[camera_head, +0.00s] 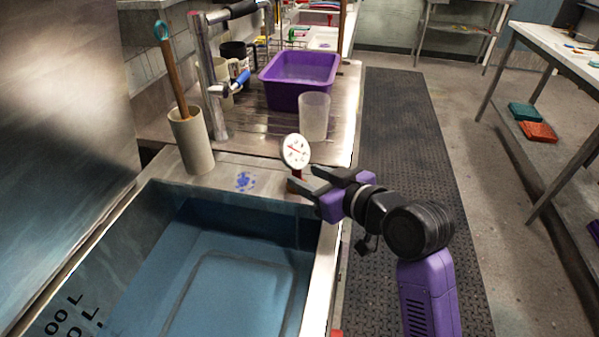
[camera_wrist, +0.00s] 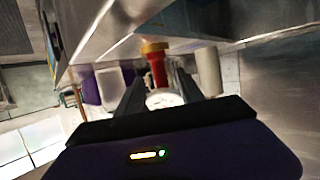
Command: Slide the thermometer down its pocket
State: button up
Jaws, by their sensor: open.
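The thermometer has a round white dial (camera_head: 296,151) with red markings and a short red neck below it. It stands upright at the sink's far right corner, above a brownish pocket (camera_head: 296,184). In the wrist view the red neck (camera_wrist: 158,72) runs into the yellow-brass pocket (camera_wrist: 153,46), and the white dial (camera_wrist: 163,98) shows between my fingers. My gripper (camera_head: 302,180) is open at the neck's height, reaching in from the right. The fingers lie either side of the thermometer; I cannot tell whether either touches it. The stem inside the pocket is hidden.
A blue-lined sink (camera_head: 225,275) lies at front left. A beige crock (camera_head: 190,140) with a wooden-handled tool stands behind it, beside a metal tap (camera_head: 208,85). A translucent beaker (camera_head: 314,117) and a purple tub (camera_head: 300,78) stand behind the thermometer. The right aisle is free.

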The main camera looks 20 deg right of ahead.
jog(key=shift+v, duration=1.55)
